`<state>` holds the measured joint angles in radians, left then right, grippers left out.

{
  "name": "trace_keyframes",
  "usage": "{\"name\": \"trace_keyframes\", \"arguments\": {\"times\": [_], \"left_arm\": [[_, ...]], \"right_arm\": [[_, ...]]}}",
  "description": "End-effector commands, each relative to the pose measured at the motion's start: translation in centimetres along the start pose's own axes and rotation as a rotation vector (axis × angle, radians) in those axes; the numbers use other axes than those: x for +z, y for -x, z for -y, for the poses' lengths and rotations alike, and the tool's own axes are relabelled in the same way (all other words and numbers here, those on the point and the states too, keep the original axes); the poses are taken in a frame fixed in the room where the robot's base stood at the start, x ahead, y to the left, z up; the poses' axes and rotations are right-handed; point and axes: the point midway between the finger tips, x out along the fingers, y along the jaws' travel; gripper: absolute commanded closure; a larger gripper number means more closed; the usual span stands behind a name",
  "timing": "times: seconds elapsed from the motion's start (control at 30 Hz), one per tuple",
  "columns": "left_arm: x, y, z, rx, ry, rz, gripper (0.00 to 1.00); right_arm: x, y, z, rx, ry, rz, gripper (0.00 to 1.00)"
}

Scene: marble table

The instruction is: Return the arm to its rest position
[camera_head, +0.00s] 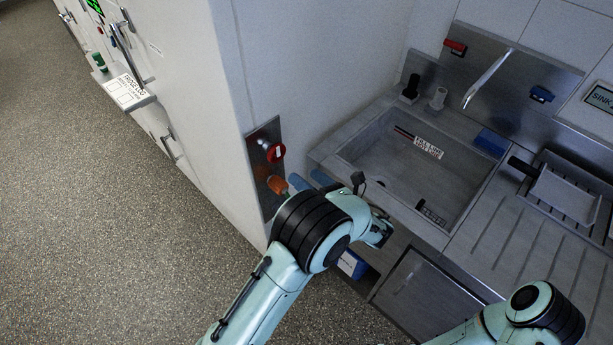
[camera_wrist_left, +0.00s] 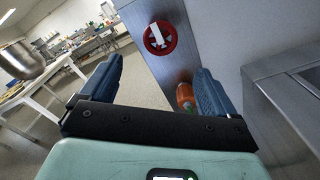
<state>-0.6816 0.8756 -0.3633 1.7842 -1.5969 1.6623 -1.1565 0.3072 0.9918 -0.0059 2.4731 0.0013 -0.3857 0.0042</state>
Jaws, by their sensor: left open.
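My left gripper (camera_head: 309,180) is in front of the wall panel beside the sink, partly hidden behind my pale green left arm (camera_head: 257,306). Its two blue fingers stand wide apart in the left wrist view (camera_wrist_left: 154,82), with nothing held between them. The red round knob (camera_head: 275,152) on the metal panel shows past the fingers in the left wrist view (camera_wrist_left: 160,38), apart from them. An orange handle (camera_head: 277,185) sits lower on the panel; in the wrist view it appears beside the right finger (camera_wrist_left: 185,97). Part of my right arm (camera_head: 540,310) shows at the lower right; its gripper is out of frame.
A steel sink (camera_head: 408,165) with a faucet (camera_head: 487,78) lies right of the panel (camera_head: 264,185). A grey dustpan-like tray (camera_head: 563,192) rests on the drainboard. A blue box (camera_head: 352,264) is below the counter. Open speckled floor (camera_head: 95,215) lies left.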

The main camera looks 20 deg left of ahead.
Motion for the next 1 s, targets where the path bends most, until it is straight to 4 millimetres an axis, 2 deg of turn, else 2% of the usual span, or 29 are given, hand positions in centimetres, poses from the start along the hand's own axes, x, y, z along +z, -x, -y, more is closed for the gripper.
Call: {"name": "trace_keyframes", "arguments": {"times": [0.33, 0.4, 0.47, 0.57, 0.67, 0.7, 0.77, 0.8, 0.87, 0.9, 0.97, 1.0], "left_arm": [[-0.1, -0.1, 0.0, -0.001, 0.0, -0.003, 0.1], [-0.9, -0.3, 0.2, -0.006, -0.003, -0.027, 0.1], [-2.6, -0.8, 0.5, -0.02, -0.006, -0.076, 0.1], [-7.8, -1.7, 1.2, -0.048, -0.002, -0.234, 0.1], [-15.2, -1.8, 1.5, -0.064, 0.031, -0.472, 0.1], [-18.3, -1.4, 1.3, -0.058, 0.054, -0.579, 0.1], [-22.9, -0.4, 0.9, -0.035, 0.102, -0.746, 0.1], [-25.8, 0.6, 0.6, -0.008, 0.142, -0.859, 0.1], [-29.9, 2.6, -0.2, 0.052, 0.216, -1.038, 0.1], [-32.5, 4.2, -0.7, 0.109, 0.277, -1.16, 0.1], [-35.9, 7.2, -1.5, 0.227, 0.395, -1.351, 0.1], [-37.9, 9.4, -2.0, 0.333, 0.491, -1.478, 0.1]], "right_arm": [[0.0, 0.0, 0.0, 0.0, 0.0, 0.0, 0.1], [0.0, 0.0, 0.0, 0.0, 0.0, 0.0, 0.1], [0.0, 0.0, 0.0, 0.0, 0.0, 0.0, 0.1], [0.0, 0.0, 0.0, 0.0, 0.0, 0.0, 0.1], [0.0, 0.0, 0.0, 0.0, 0.0, 0.0, 0.1], [0.0, 0.0, 0.0, 0.0, 0.0, 0.0, 0.1], [0.0, 0.0, 0.0, 0.0, 0.0, 0.0, 0.1], [0.0, 0.0, 0.0, 0.0, 0.0, 0.0, 0.1], [0.0, 0.0, 0.0, 0.0, 0.0, 0.0, 0.1], [0.0, 0.0, 0.0, 0.0, 0.0, 0.0, 0.1], [0.0, 0.0, 0.0, 0.0, 0.0, 0.0, 0.1], [0.0, 0.0, 0.0, 0.0, 0.0, 0.0, 0.1]]}}
